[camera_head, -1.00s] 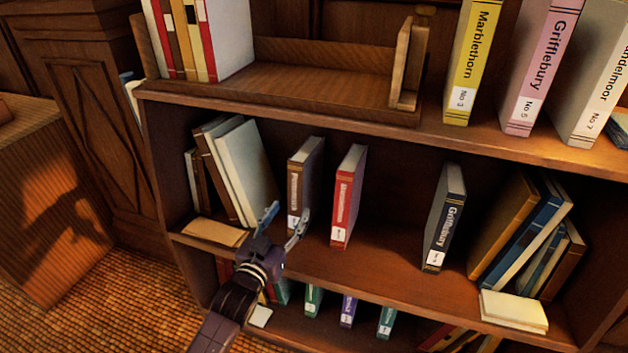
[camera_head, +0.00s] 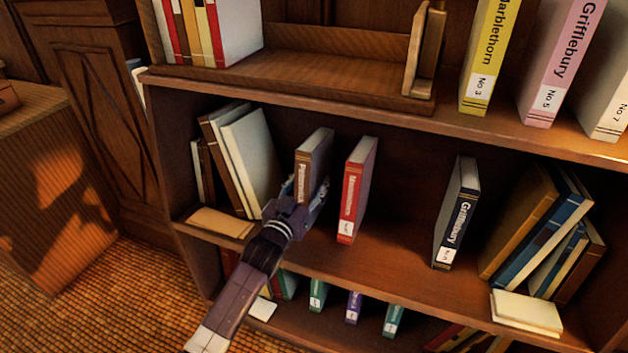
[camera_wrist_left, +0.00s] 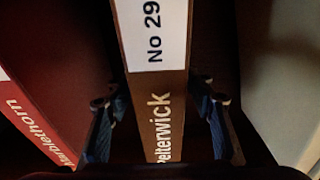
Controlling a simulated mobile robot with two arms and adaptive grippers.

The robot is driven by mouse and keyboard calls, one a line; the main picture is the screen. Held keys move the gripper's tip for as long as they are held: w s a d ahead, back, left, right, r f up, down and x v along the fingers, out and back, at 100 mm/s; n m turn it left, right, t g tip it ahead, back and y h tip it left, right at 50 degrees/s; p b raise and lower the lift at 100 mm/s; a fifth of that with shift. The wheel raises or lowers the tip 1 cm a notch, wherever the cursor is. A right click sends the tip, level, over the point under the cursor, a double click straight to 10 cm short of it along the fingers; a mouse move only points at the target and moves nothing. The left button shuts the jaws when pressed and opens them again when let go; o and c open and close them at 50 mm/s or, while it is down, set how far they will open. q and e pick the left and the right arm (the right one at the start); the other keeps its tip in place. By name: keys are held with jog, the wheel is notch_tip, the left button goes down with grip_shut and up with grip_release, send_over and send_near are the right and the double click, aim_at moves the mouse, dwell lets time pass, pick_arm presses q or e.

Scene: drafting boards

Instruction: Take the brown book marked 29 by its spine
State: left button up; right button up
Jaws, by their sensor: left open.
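The brown book marked 29 (camera_head: 313,165) stands upright on the middle shelf. In the left wrist view its spine (camera_wrist_left: 160,100) shows the label "No 29" and the name Pelterwick. My left gripper (camera_head: 305,196) is at the lower part of this spine and hides the label in the head view. In the left wrist view my left gripper (camera_wrist_left: 160,110) is open, with one finger on each side of the spine and gaps between. My right gripper is not in view.
A red book (camera_head: 357,190) stands close to the right, and leaning pale books (camera_head: 248,160) are to the left. A dark Grifflebury book (camera_head: 456,212) stands farther right. The upper shelf edge (camera_head: 290,97) runs above.

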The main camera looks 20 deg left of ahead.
pick_arm(q)
jog(key=shift+c, duration=0.5)
grip_shut()
jog(key=shift+w+r, duration=0.1)
jog(key=shift+r, duration=0.2)
jog(key=shift+r, duration=0.1)
